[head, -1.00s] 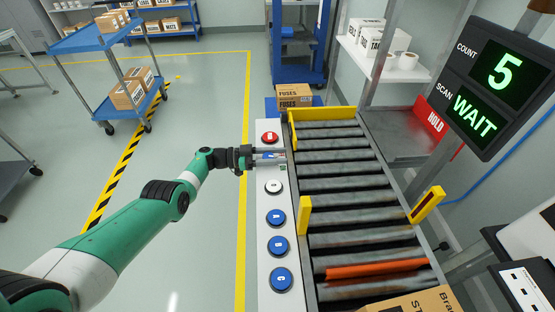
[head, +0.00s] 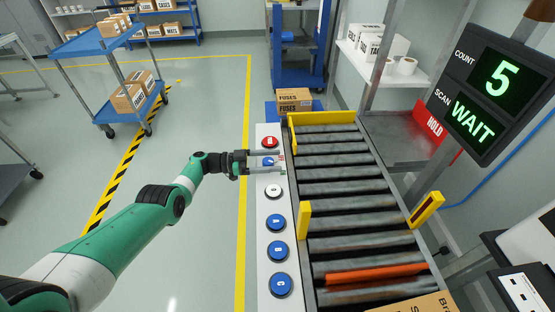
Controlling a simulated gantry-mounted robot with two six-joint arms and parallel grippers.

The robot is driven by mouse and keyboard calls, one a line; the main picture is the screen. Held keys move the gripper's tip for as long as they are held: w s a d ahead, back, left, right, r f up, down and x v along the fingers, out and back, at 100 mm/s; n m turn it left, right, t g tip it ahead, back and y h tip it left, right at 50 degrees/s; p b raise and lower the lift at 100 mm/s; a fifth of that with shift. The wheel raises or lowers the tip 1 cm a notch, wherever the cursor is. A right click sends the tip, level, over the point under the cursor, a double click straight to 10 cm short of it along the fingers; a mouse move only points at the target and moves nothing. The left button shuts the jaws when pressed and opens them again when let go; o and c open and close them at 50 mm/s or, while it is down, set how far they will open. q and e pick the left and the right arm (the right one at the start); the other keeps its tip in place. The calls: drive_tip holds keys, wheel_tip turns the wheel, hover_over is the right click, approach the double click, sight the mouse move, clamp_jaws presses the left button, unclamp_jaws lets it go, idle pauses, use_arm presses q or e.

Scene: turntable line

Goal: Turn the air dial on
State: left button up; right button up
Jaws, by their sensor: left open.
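A narrow white control panel (head: 263,205) runs along the left side of the roller conveyor. My left gripper (head: 275,162) reaches over its upper part from the left. Its fingers are open, one on each side of a blue round control (head: 267,161), which is partly hidden by them. I cannot read its label, nor tell whether the fingers touch it, so I cannot be sure it is the air dial. My right gripper is not in view.
A red button (head: 269,142) sits just beyond the gripper, a white button (head: 273,190) just nearer, then blue buttons (head: 275,222). Yellow guides (head: 304,220) flank the conveyor (head: 340,190). A screen (head: 490,85) reads count 5, scan WAIT. A box (head: 293,98) stands behind.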

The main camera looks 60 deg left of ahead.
use_arm(q)
drive_tip(key=v, duration=0.9)
drive_tip(key=shift+s+a, duration=0.15)
drive_tip(key=shift+s, duration=0.15)
drive_tip(key=shift+r, duration=0.1)
